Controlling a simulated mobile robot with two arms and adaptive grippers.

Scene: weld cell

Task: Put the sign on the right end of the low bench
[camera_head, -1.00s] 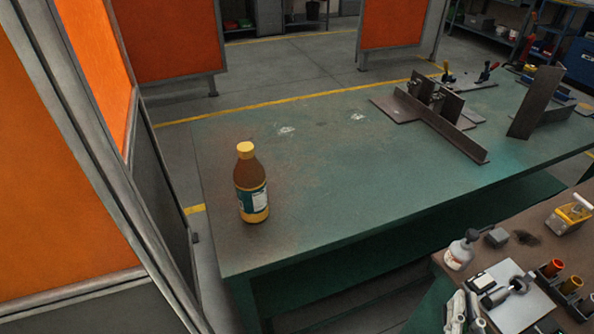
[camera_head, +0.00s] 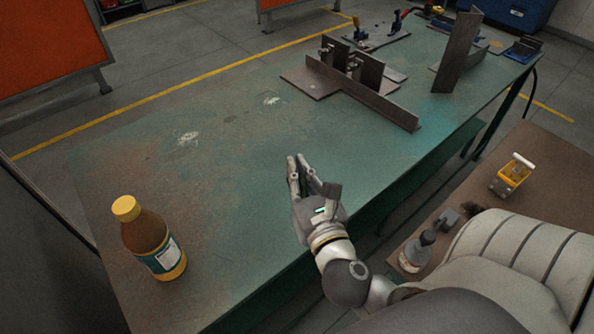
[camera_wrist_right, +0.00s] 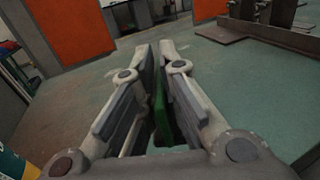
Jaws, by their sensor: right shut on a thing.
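My right gripper (camera_head: 303,172) is over the front part of the green-topped table (camera_head: 230,170), its fingers pointing away from me. In the right wrist view its fingers (camera_wrist_right: 162,85) are shut on a thin green plate (camera_wrist_right: 160,105), seen edge-on. I take this plate to be the sign; its face is hidden. A second, brown-topped surface (camera_head: 480,205) is at the right, partly covered by my arm. I cannot tell for sure which is the low bench. My left gripper is out of view.
A brown bottle with a yellow cap (camera_head: 150,240) stands on the table's left end. A steel angle assembly (camera_head: 365,90) and an upright plate (camera_head: 457,55) are toward the right. A yellow item (camera_head: 512,175) is on the brown top. The table's middle is clear.

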